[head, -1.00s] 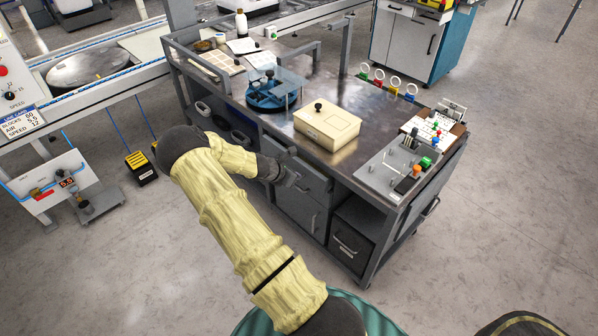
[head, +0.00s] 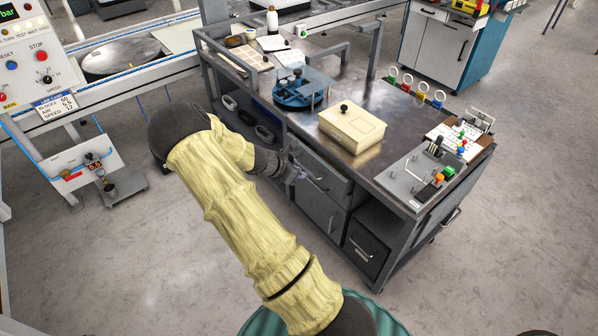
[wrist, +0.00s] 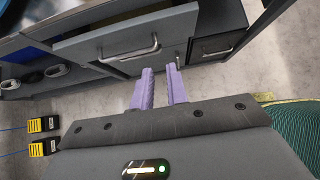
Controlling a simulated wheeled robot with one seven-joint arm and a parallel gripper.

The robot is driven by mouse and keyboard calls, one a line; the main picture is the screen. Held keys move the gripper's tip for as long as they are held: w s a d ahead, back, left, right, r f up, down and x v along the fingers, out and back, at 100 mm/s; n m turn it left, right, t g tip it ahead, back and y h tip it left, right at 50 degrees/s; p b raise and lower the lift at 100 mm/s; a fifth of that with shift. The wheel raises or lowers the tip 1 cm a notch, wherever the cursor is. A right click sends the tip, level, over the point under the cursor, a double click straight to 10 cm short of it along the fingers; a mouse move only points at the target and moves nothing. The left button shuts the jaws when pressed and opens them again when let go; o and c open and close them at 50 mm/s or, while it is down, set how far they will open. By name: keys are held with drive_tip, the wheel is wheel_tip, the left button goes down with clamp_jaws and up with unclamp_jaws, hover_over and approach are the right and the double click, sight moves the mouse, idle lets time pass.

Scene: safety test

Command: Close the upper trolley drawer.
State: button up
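The upper trolley drawer (head: 338,190) is a grey drawer under the trolley's (head: 375,165) metal top, and it stands partly out from the body. In the wrist view its front (wrist: 105,43) spans the upper middle, with a bar handle (wrist: 130,51) and a strip of its inside showing behind the front's top edge. My gripper (head: 302,174) is at the drawer front in the head view. In the wrist view my gripper (wrist: 160,70) has two lilac fingers apart with nothing between them. Contact cannot be told.
A cupboard door (head: 318,208) is below the drawer, and a dark lower drawer (head: 365,245) is to its right. A cream box (head: 352,130) and a blue round fixture (head: 298,95) stand on top.

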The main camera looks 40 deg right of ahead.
drive_tip(key=shift+o, duration=1.4)
drive_tip(key=shift+s+a+r+m, duration=0.1)
drive_tip(key=shift+a+r+m, duration=0.1)
drive_tip(key=shift+m, duration=0.1)
drive_tip(key=s+a+r+m+y, duration=0.3)
drive_tip(key=s+a+r+m, duration=0.2)
drive_tip(key=a, duration=0.3)
drive_tip(key=s+a+r+m+t+y, duration=0.1)
drive_tip(key=s+a+r+m+y, duration=0.2)
drive_tip(key=s+a+r+m, duration=0.2)
drive_tip(key=s+a+r+m+t+y, duration=0.1)
drive_tip(key=s+a+r+m+y, duration=0.2)
drive_tip(key=a, duration=0.8)
drive_tip(key=s+r+m, duration=0.2)
drive_tip(key=s+m, duration=0.2)
drive_tip(key=m, duration=0.1)
drive_tip(key=shift+s+r, duration=0.25)
drive_tip(key=shift+r, duration=0.1)
